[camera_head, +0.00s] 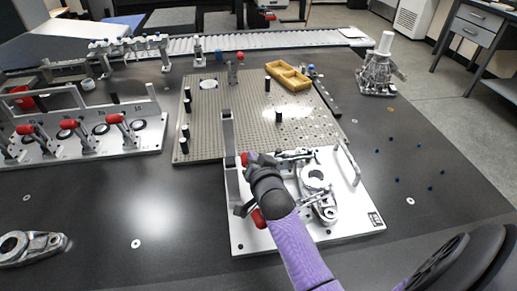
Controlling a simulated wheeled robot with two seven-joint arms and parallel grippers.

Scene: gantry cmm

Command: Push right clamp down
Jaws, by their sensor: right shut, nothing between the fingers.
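The fixture plate (350,222) is a light metal plate at the front middle, with a silver cast part (318,185) on it. A far toggle clamp (294,155) reaches toward the part, with a red handle (244,159) at its left. A second red handle (258,218) shows nearer, partly behind my right arm. I cannot tell which of them is the right clamp. My right gripper (256,160) is shut and empty, beside the far red handle. Whether it touches the handle is unclear. The gripper and purple arm hide part of the clamps. My left gripper is out of view.
Upright handles stand at the plate's left (228,135) and right (348,162). Behind is a perforated board (225,120) with black posts and a yellow tray (288,77). Another fixture with red-handled clamps (90,140) is at left. A loose cast part (32,246) lies front left.

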